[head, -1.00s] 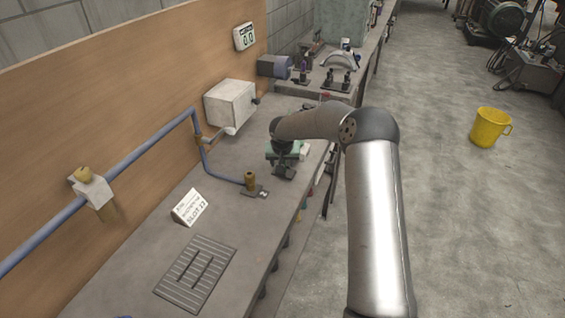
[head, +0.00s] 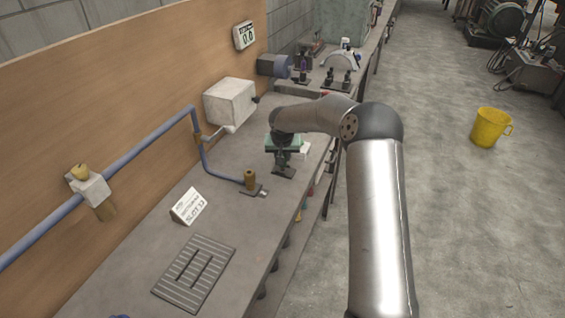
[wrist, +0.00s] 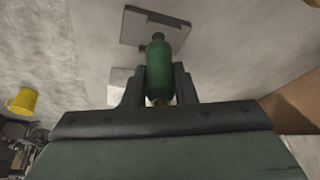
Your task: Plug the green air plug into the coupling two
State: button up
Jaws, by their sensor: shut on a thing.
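My gripper (head: 283,160) points down over the bench, right of the blue pipe's lower end. In the wrist view, its two dark fingers (wrist: 158,88) are shut on the green air plug (wrist: 159,72), a green cylinder with a dark tip and a brass-coloured end. The plug's tip overlaps a flat plate (wrist: 135,28) on the bench; I cannot tell if they touch. I cannot read which is coupling two.
A pale box (head: 230,104) is on the wooden wall, by the blue pipe (head: 150,144). A white block (head: 305,150) is close right of my gripper.

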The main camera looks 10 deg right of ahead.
jog(key=s+a+r+b, duration=0.2)
jog(key=s+r, duration=0.3)
jog(key=s, duration=0.1)
jog(key=s+a+r+b, duration=0.1)
jog(key=s+r+b, duration=0.2)
jog(key=s+r, duration=0.2)
jog(key=s, duration=0.2)
jog(key=shift+s+a+r, duration=0.3)
jog(key=shift+a+r, duration=0.05)
jog(key=shift+a, duration=0.05)
